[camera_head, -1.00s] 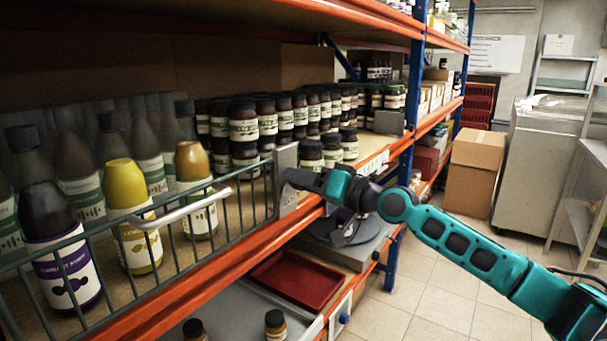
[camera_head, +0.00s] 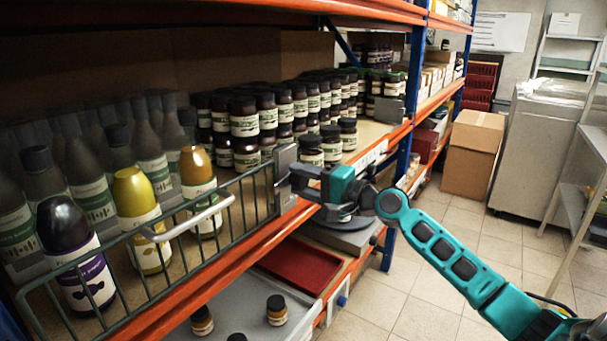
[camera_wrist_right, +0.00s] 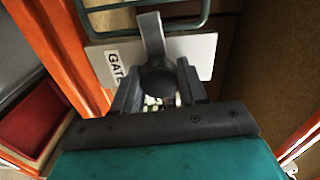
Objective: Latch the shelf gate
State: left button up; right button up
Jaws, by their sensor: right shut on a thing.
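The shelf gate is a green wire panel across the front of the shelf, with a pale handle (camera_head: 190,224) on its top rail. At its right end stands a grey latch plate (camera_head: 286,160), which also shows in the right wrist view (camera_wrist_right: 204,50) with a "GATE" label. A grey latch lever (camera_wrist_right: 150,32) with a dark round knob (camera_wrist_right: 158,79) lies over the plate and reaches up to the gate's wire. My right gripper (camera_head: 294,180) is at the plate, shut on the knob. The fingers hide part of the knob. My left gripper is not in view.
Tall bottles, including a yellow one (camera_head: 133,195), stand behind the gate. Dark jars (camera_head: 246,120) stand stacked farther along the shelf. A red tray (camera_head: 300,268) lies on the shelf below. A cardboard box (camera_head: 474,152) stands on the floor, with open floor before it.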

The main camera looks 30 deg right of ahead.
jog(key=shift+m, duration=0.6)
jog(key=o, duration=1)
jog(key=shift+o, duration=0.2)
jog(key=shift+s+d+f, duration=0.1)
jog(key=shift+s+d, duration=0.05)
jog(key=shift+s, duration=0.15)
jog(key=b+v, duration=0.2)
jog(key=v, duration=1)
jog(key=shift+s+d, duration=0.1)
